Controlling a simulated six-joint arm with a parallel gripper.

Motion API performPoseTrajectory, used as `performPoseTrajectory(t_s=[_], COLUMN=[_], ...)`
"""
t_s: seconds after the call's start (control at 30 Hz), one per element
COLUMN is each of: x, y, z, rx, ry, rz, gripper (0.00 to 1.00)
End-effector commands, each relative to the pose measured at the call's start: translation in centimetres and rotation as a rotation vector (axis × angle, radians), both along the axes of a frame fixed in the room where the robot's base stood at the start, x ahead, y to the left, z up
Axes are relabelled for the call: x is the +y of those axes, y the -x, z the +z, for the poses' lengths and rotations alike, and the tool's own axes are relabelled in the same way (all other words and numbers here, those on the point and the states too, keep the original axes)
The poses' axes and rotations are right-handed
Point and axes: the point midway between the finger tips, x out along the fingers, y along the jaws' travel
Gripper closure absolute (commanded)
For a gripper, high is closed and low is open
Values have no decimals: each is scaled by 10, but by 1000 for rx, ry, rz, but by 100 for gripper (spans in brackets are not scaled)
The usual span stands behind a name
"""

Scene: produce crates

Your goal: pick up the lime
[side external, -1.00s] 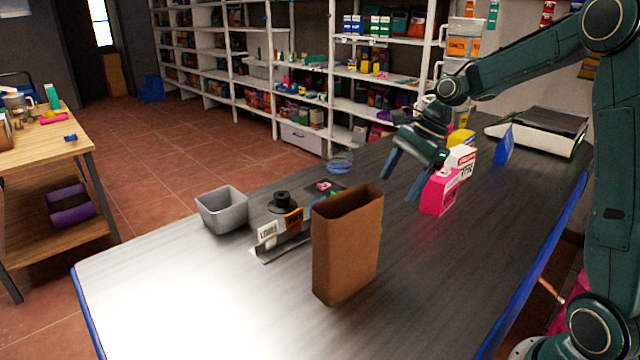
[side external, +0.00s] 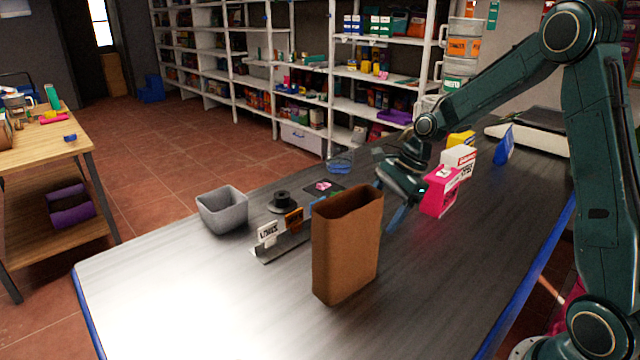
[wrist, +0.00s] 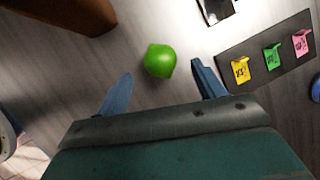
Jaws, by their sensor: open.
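The green lime (wrist: 160,60) lies on the grey counter in the wrist view, a little beyond and between my fingertips. It is hidden in the side view, where the brown paper bag stands in front. My gripper (side external: 388,202) is low over the counter, behind and right of the bag. In the wrist view my gripper (wrist: 160,82) shows two blue fingers spread wide with nothing between them. The lime is apart from both fingers.
The brown paper bag (side external: 345,255) stands upright close to my gripper. A pink box (side external: 439,190) stands to its right. A dark board with small coloured cards (wrist: 284,46) lies right of the lime. A grey bin (side external: 222,212) and sign holder (side external: 282,240) are left of the bag.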

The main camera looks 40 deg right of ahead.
Motion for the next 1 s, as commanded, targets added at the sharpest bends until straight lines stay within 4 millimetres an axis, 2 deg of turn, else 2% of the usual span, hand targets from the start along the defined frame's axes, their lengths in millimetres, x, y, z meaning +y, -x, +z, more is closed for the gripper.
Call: performPoseTrajectory(t_s=[0.3,0.87,1.0], x=[12,13,13], y=[-8,-9,-9], z=[-31,-33,-33], rx=[1,0,0], ry=[0,0,0], rz=[2,1,1], gripper=[31,31,55])
